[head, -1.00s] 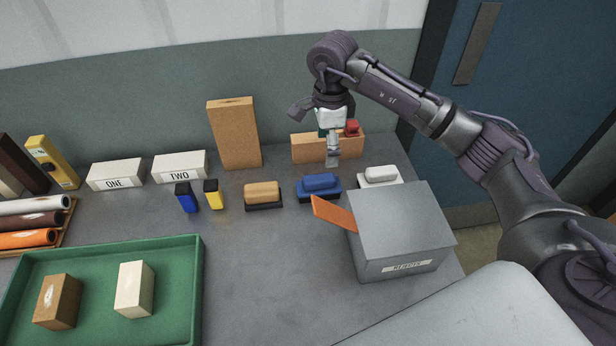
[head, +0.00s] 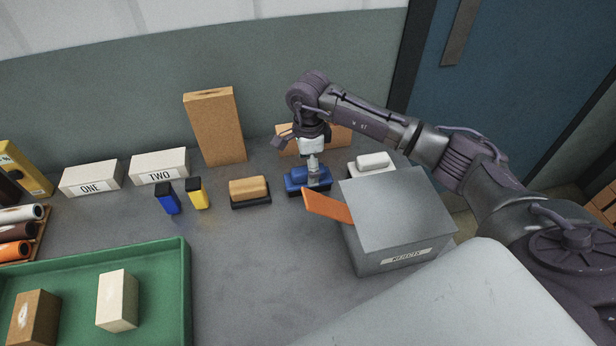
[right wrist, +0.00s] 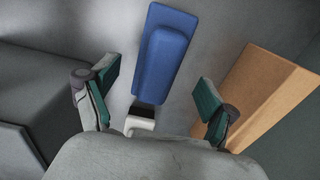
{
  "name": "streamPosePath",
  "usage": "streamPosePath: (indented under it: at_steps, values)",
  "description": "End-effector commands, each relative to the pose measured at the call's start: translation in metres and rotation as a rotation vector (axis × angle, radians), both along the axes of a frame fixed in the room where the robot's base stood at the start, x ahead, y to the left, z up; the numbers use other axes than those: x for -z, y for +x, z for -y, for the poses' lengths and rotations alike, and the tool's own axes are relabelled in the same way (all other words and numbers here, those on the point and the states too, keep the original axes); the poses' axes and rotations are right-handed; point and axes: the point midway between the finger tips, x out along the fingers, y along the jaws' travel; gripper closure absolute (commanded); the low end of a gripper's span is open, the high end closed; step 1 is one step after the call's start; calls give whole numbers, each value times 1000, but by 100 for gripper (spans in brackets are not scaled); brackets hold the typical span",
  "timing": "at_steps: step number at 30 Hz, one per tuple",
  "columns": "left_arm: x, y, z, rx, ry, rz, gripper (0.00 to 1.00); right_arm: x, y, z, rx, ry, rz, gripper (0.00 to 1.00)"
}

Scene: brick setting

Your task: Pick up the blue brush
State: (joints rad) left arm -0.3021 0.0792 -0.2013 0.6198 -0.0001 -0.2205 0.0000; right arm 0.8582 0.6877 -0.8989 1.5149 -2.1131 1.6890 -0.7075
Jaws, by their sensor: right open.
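The blue brush (head: 296,180) lies on the grey table, left of the white brush (head: 372,161) and behind the grey box's orange flap. My right gripper (head: 313,172) is over the blue brush, pointing down, and covers part of it in the head view. In the right wrist view the blue brush (right wrist: 163,58) lies ahead, lined up with the gap between the open fingers (right wrist: 156,90). Nothing is held. Whether the fingers touch the brush cannot be told. My left gripper is not in view.
The grey box (head: 395,222) with its orange flap (head: 327,206) stands close in front of the blue brush. An orange-brown block (head: 340,138) lies behind it. A tan brush (head: 248,189) is to its left. A green tray (head: 180,290) is at the front left.

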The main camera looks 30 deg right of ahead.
Motion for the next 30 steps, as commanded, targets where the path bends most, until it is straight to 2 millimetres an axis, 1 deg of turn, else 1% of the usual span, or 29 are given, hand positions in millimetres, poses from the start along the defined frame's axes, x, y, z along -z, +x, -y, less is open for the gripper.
streamPosePath:
  at_steps: [5, 8, 9, 12, 15, 20, 21, 26, 30]
  values:
    - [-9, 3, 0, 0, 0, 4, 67, 15, -1, -2, 0, 1, -4, 15]
    - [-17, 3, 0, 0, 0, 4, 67, 30, -2, -3, 1, 1, -5, 15]
    - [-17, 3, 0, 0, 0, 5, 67, 37, -2, -3, 1, 1, -5, 15]
    - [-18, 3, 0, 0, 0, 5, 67, 48, -1, -2, 0, 1, -2, 15]
    - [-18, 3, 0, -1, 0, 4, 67, 53, -1, -2, 0, 1, 0, 15]
    - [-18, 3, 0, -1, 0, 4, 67, 54, -1, -2, 0, 0, 1, 15]
    - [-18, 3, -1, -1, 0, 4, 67, 54, -1, -2, 0, 0, 1, 16]
    - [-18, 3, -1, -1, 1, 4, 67, 54, -1, -2, 0, 0, 0, 43]
    - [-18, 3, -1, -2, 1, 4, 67, 54, -1, -2, 0, 0, 0, 66]
